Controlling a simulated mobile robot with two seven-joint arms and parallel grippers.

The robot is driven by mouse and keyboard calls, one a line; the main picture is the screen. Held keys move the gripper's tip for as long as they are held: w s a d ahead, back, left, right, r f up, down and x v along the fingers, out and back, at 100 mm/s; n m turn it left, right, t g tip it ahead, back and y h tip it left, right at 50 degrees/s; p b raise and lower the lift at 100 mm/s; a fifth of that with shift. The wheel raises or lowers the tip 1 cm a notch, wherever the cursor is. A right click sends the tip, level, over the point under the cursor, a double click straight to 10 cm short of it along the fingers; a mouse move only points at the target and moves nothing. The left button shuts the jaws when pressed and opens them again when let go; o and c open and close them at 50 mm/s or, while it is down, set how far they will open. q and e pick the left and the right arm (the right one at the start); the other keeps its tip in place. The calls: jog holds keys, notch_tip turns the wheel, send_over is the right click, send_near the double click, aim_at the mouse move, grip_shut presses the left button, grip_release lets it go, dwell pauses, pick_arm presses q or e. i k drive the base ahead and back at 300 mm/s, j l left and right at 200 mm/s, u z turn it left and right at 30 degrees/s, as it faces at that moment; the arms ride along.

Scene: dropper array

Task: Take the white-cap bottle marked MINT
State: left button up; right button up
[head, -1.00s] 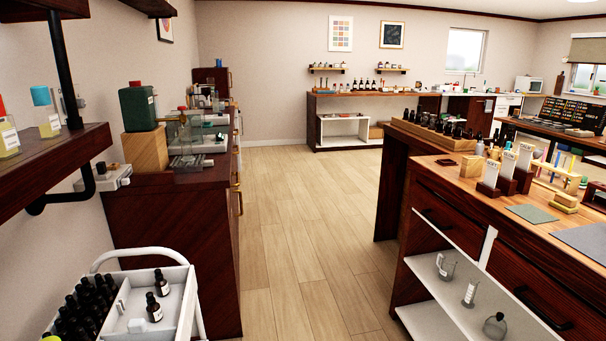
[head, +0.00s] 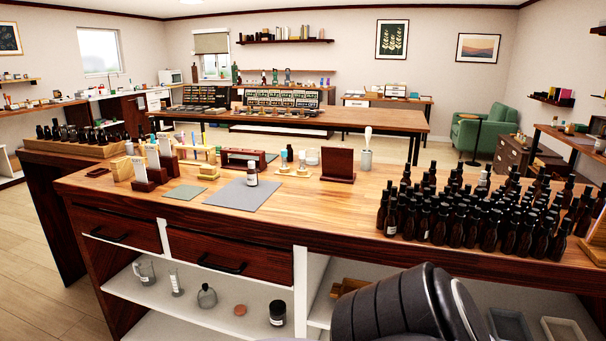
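A dense array of dark dropper bottles (head: 462,225) stands on the right half of the wooden counter in the head view. One pale or white cap (head: 483,178) shows among the black caps, toward the back middle of the array. The body of that bottle is mostly hidden by the bottles around it. No MINT marking is readable at this size. Neither of my grippers is in view.
The wooden counter (head: 330,205) has clear room left of the array. A single labelled bottle (head: 252,176) stands on a grey mat (head: 228,194). A dark wooden stand (head: 338,164) and a cup with a pestle (head: 366,158) stand behind. A dark rounded arm part of mine covers the bottom.

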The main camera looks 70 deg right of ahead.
aim_at(252, 175)
jog(key=z, duration=2.1)
